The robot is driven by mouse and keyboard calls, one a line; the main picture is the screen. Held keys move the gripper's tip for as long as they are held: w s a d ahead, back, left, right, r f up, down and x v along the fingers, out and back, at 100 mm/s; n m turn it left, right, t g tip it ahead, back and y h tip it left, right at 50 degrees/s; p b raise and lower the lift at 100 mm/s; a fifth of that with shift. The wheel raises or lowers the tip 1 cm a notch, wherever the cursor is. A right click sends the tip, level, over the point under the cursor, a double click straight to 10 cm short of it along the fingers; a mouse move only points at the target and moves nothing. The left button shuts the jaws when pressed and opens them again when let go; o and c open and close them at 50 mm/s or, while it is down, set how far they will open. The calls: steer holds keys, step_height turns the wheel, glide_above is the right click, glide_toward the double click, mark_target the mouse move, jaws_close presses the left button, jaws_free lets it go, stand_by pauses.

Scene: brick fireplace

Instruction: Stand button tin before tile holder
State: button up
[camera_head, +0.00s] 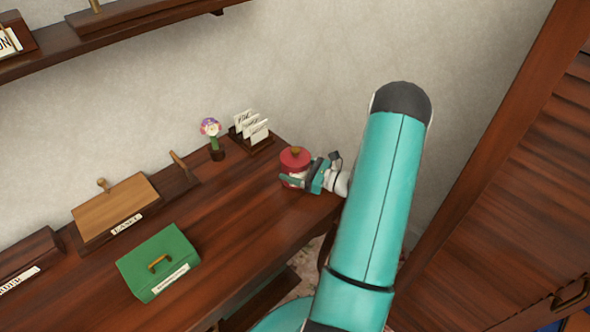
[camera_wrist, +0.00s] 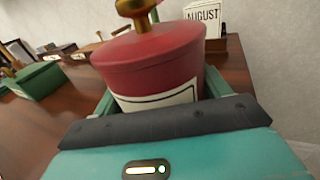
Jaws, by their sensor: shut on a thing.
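A round red tin with a gold knob and a pale label, which I take for the button tin, is near the right end of the wooden surface in the head view (camera_head: 295,159). It fills the middle of the wrist view (camera_wrist: 150,62). My gripper (camera_head: 293,181) is shut on it from the right, with green fingers on both sides. The tin looks upright; I cannot tell whether its base touches the wood.
A flower ornament (camera_head: 211,140) stands left of the tile holder. A green box (camera_head: 158,262) and a wooden box with a sloping lid (camera_head: 115,208) are farther left. Bare wood (camera_head: 225,200) lies between them and the tin. A louvred door (camera_head: 520,190) is at the right.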

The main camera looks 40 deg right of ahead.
steer(key=shift+f, duration=0.35)
steer(key=o, duration=1.9)
steer(key=shift+f, duration=0.15)
steer(key=shift+o, duration=0.2)
steer(key=shift+s+d, duration=0.1)
steer(key=shift+s, duration=0.15)
steer(key=v, duration=1.1)
steer(key=shift+s+d, duration=0.15)
steer(key=shift+s, duration=0.15)
